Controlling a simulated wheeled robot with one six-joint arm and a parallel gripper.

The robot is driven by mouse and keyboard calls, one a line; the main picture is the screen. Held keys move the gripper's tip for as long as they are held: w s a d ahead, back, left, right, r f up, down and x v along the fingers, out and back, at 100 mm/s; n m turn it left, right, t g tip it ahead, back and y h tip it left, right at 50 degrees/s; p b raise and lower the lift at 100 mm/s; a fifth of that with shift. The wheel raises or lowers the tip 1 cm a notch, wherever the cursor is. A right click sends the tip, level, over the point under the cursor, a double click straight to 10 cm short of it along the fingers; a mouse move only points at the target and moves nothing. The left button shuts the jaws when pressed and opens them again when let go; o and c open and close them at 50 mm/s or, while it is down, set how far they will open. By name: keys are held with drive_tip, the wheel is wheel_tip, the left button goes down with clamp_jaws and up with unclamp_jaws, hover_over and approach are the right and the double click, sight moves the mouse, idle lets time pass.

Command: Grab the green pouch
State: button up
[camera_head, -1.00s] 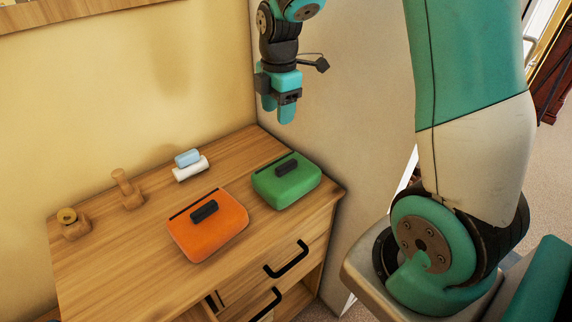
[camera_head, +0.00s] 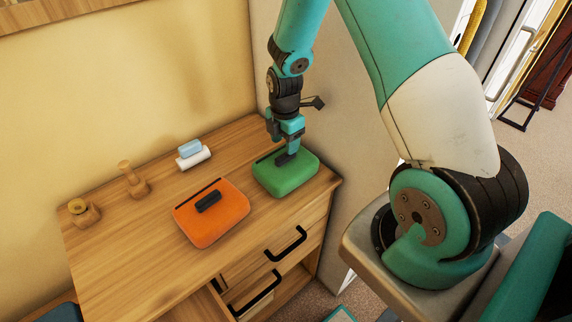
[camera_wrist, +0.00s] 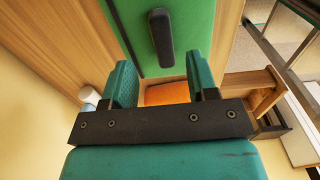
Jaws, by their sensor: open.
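The green pouch (camera_head: 292,176) lies on the right end of the wooden dresser top, with a dark handle (camera_head: 284,157) on it. My gripper (camera_head: 287,144) is just above the pouch, pointing down at the handle in the head view. In the wrist view the pouch (camera_wrist: 188,22) fills the upper middle and its dark handle (camera_wrist: 161,38) lies beyond the fingertips. The two teal fingers (camera_wrist: 160,82) stand apart with nothing between them. In the head view the fingers overlap part of the handle, so contact is hard to judge there.
An orange pouch (camera_head: 222,222) with a dark handle lies left of the green one. Blue and white rolled items (camera_head: 193,155) and two small wooden objects (camera_head: 132,180) stand further left. The wall and a pale panel (camera_head: 335,110) are close behind and right.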

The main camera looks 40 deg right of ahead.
sight(286, 165)
drive_tip(key=shift+s+f+p, duration=0.15)
drive_tip(key=shift+f+p, duration=0.65)
drive_tip(key=shift+f, duration=1.4)
clamp_jaws()
